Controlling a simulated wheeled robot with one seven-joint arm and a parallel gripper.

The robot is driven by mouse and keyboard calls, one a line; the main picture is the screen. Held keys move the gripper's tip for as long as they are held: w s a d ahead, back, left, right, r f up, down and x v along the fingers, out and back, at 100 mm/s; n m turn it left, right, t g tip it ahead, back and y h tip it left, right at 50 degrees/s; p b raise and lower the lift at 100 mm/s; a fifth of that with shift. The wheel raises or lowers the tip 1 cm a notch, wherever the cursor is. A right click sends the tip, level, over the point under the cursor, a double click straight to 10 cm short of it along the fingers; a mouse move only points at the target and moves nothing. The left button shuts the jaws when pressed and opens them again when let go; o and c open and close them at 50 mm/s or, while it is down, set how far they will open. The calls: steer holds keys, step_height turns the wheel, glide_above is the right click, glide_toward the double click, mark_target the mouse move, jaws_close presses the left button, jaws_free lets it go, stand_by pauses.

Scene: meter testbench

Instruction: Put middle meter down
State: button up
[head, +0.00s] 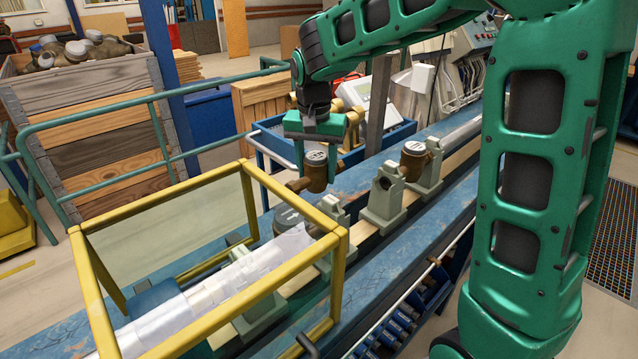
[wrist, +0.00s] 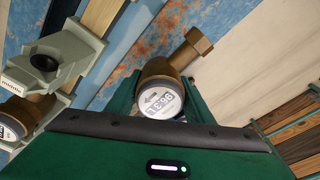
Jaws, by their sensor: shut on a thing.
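My gripper (head: 317,140) is shut on a brass water meter (head: 316,172) with a pale round dial. The meter hangs upright, to the left of the bench's row of holders and apart from them. In the wrist view the same meter (wrist: 160,92) sits between the green fingers, its threaded pipe end pointing to the upper right. Grey-green holders (head: 383,200) stand along the bench rail. A second brass meter (head: 415,158) is seated farther back. A third meter (head: 290,218) shows nearer, partly hidden by the yellow frame. The wrist view shows one holder (wrist: 52,62) and a neighbouring meter (wrist: 18,118).
A yellow-framed clear guard (head: 338,262) stands over the near bench. The blue worn bench (head: 405,255) runs diagonally. A blue-rimmed cart (head: 262,140) with brass parts is behind my gripper. A wooden crate (head: 95,125) of meters stands at the left.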

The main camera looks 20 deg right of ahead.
mark_target(317, 157)
steer(key=shift+f, duration=2.05)
steer(key=o, duration=1.7)
steer(key=shift+f, duration=0.1)
steer(key=shift+c, duration=0.2)
steer(key=r, duration=0.4)
steer(key=s+r, duration=0.1)
steer(key=r, duration=0.7)
steer(key=shift+s+a, duration=0.15)
steer(key=shift+a, duration=0.25)
steer(key=shift+d, duration=0.1)
